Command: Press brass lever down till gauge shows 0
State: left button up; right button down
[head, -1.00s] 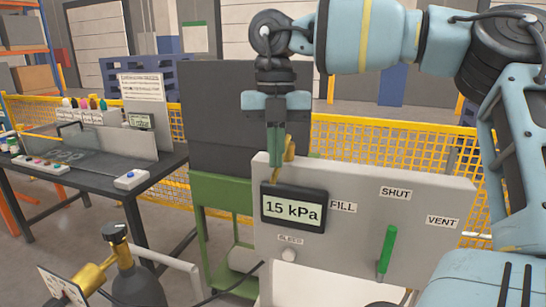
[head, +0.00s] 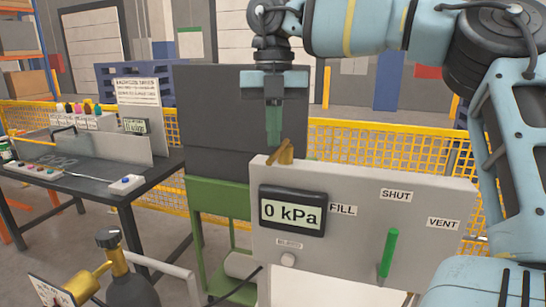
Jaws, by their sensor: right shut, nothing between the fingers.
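The brass lever (head: 281,153) sits at the top left edge of the grey panel (head: 345,262) and is partly hidden behind the panel edge. The gauge (head: 292,211) on the panel reads 0 kPa. My right gripper (head: 274,140) points straight down with its green fingers shut and empty. Its tips are just above and beside the brass lever; I cannot tell whether they touch it. My left gripper is not in view.
A green-handled lever (head: 388,252) stands on the panel between FILL, SHUT and VENT labels. A gas cylinder with a brass valve (head: 118,262) is at lower left. A dark bench (head: 150,178) stands at left, with a yellow mesh fence (head: 350,142) behind.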

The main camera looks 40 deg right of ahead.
notch_tip(320, 180, up, 6)
jog(key=shift+w, duration=0.15)
jog(key=shift+d, duration=0.1)
dwell(0.7)
